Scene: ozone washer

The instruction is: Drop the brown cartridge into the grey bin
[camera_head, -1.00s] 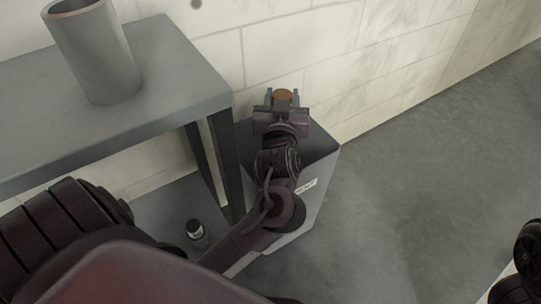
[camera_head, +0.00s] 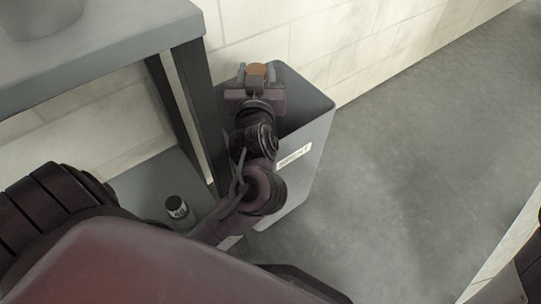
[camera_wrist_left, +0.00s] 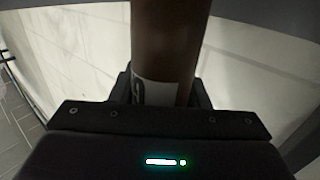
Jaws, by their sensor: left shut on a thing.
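The brown cartridge (camera_head: 258,69) shows as a round brown end between the fingers of my left gripper (camera_head: 256,74). My left gripper is shut on it. In the left wrist view the cartridge (camera_wrist_left: 168,45) is a dark brown cylinder with a white label at its lower end, between the jaws. The grey bin (camera_head: 307,135) is a tall open box with a white label on its front. In the head view my left gripper and the cartridge overlap the bin's opening near its back left. The cartridge's lower part is hidden in the head view. My right gripper is not in view.
A grey shelf unit (camera_head: 110,45) stands left of the bin, with a grey cylinder (camera_head: 40,14) on top. A tiled wall (camera_head: 330,40) is behind. The floor at right is clear.

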